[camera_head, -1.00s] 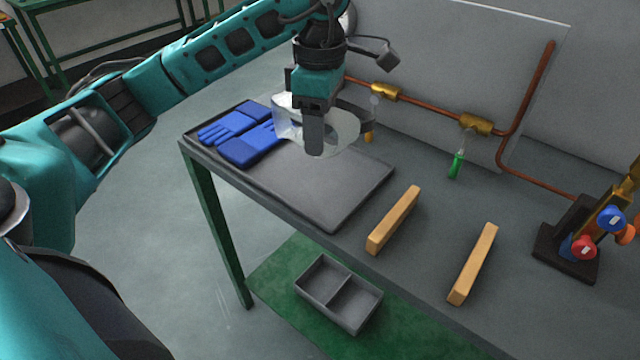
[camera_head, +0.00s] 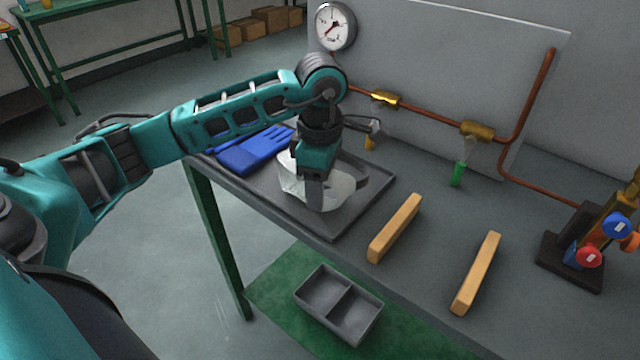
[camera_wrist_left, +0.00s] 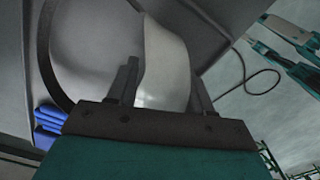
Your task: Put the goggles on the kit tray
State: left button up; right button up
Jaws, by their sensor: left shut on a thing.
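The clear goggles (camera_head: 337,190) with a dark strap are held by my left gripper (camera_head: 314,200). They are low over the dark grey kit tray (camera_head: 325,227) on the bench; I cannot tell whether they touch it. In the left wrist view, the goggles' pale lens (camera_wrist_left: 163,65) sits between the two fingers of my left gripper (camera_wrist_left: 160,85), and the dark strap curves to the left. Blue gloves (camera_head: 250,152) lie on the tray's left part, partly hidden by my left arm. My right gripper is not in view.
Two wooden blocks (camera_head: 396,228) (camera_head: 476,273) lie on the bench right of the tray. A copper pipe (camera_head: 430,113) with brass fittings runs along the back panel. A valve stand (camera_head: 575,245) is at far right. A grey divided bin (camera_head: 339,304) sits below the front edge.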

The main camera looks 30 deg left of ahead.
pick_arm(q)
jog(key=shift+f, duration=0.2)
jog(key=o, duration=1.1)
jog(key=shift+r, duration=0.1)
jog(key=shift+c, duration=0.2)
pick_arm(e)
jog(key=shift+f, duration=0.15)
pick_arm(q)
jog(key=shift+r, duration=0.2)
notch_tip(320, 180, up, 11)
jog(key=shift+f+p, duration=0.1)
jog(key=shift+p, duration=0.5)
jog(key=shift+r, duration=0.55)
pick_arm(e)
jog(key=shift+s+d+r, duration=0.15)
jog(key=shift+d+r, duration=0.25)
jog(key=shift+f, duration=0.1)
